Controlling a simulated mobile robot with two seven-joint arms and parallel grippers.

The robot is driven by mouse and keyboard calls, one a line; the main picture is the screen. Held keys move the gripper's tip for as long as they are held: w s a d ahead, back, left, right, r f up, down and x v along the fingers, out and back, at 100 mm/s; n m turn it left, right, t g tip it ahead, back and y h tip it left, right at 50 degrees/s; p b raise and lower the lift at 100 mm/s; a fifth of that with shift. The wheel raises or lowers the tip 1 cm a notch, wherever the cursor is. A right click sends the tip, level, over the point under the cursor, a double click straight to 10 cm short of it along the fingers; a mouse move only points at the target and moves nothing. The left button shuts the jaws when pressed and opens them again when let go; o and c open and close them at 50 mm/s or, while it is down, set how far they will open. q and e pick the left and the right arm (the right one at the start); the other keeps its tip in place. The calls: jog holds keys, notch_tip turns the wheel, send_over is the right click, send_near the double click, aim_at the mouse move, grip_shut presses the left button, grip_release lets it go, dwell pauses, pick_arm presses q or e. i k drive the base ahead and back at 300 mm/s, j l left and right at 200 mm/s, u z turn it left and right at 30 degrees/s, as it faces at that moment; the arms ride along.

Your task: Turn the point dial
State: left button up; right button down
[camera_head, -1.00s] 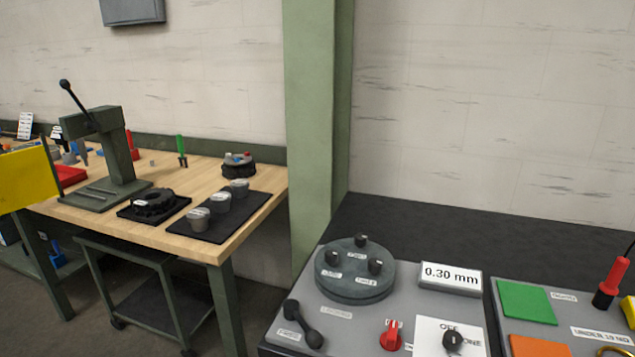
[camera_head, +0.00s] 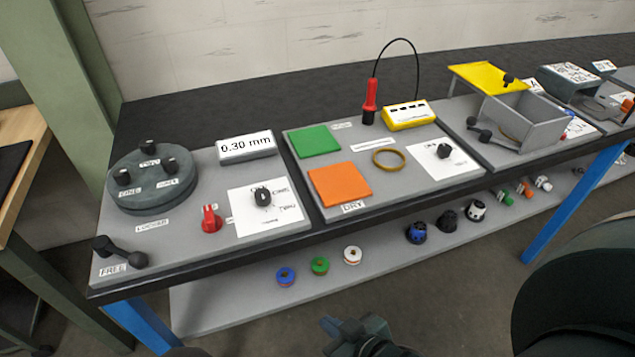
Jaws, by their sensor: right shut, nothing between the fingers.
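A black dial (camera_head: 262,197) stands on a white card (camera_head: 285,220) printed with position words, on the left grey panel. The words are too small to read surely. A second black knob (camera_head: 444,151) sits on another white card, on the middle panel. I cannot tell for certain which one is the point dial. My right gripper (camera_head: 337,330) is at the bottom edge, partly cut off. It is shut and empty, low in front of the bench and apart from both dials. My left gripper is out of view.
A red knob (camera_head: 211,219), a round dark disc with three knobs (camera_head: 150,194), a black lever (camera_head: 120,253) and a "0.30 mm" display (camera_head: 246,147) surround the left dial. Green (camera_head: 315,141) and orange (camera_head: 339,184) pads lie right. The lower shelf (camera_head: 230,306) holds several small parts.

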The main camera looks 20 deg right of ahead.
aim_at(262, 196)
jog(key=j+z, duration=0.15)
jog(key=z, duration=0.25)
jog(key=j+z, duration=0.15)
jog(key=z, duration=0.25)
jog(key=k+j+z, duration=0.1)
jog(key=z, duration=0.3)
jog(key=i+j, duration=0.25)
jog(key=i, duration=0.05)
